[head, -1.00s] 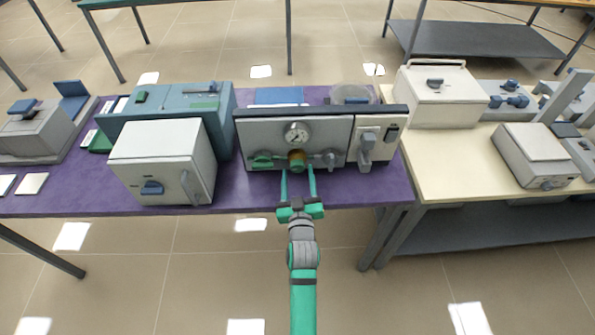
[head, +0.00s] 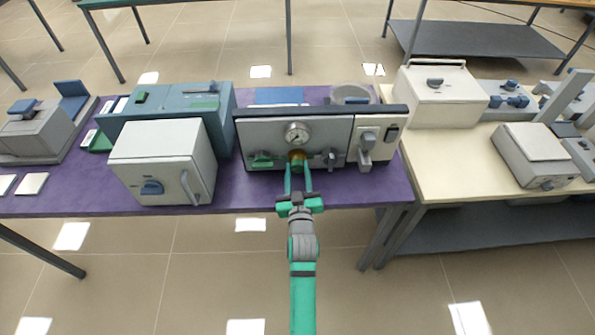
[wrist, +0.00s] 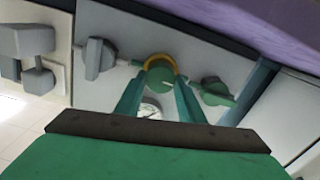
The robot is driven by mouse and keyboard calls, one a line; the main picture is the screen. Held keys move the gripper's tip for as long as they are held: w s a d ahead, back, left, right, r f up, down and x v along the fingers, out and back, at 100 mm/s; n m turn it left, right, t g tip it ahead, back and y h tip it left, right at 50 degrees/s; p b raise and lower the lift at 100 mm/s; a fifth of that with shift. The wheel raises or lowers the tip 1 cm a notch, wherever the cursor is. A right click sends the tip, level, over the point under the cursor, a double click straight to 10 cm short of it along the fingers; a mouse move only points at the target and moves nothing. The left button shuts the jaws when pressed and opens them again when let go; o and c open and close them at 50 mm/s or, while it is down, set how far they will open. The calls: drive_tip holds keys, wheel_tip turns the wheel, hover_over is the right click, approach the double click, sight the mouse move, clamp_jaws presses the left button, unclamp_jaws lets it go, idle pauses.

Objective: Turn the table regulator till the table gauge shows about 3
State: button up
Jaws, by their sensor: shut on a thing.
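The table regulator (head: 298,164) is a round green knob with a brass-coloured collar, on the front of a grey panel (head: 340,128) below the gauge. The table gauge (head: 297,133) is a round white dial; its reading is too small to make out. My gripper (head: 298,172) is shut on the regulator, one green finger on each side. The wrist view shows the knob (wrist: 161,77) between the fingertips, with a pale line on its face. The gauge (wrist: 150,108) is partly hidden there behind the fingers.
A green valve handle (head: 262,160) sits left of the regulator and a grey one (head: 331,158) right of it, both close to the fingers. A white furnace box (head: 160,165) stands at left. A cream table (head: 450,170) adjoins the purple table (head: 245,190) at right.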

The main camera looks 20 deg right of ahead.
drive_tip(key=m, duration=0.5)
drive_tip(key=shift+d+m, duration=0.1)
drive_tip(key=shift+m, duration=0.2)
drive_tip(key=m, duration=0.6)
drive_tip(key=shift+d, duration=0.15)
drive_tip(key=m, duration=0.6)
drive_tip(key=shift+s+f+m, duration=0.1)
drive_tip(key=shift+f+m, duration=0.1)
drive_tip(key=shift+m, duration=0.2)
drive_tip(key=m, duration=0.5)
drive_tip(key=shift+f, duration=0.1)
drive_tip(key=shift+m, duration=0.4)
drive_tip(key=o, duration=1)
drive_tip(key=shift+o, duration=0.2)
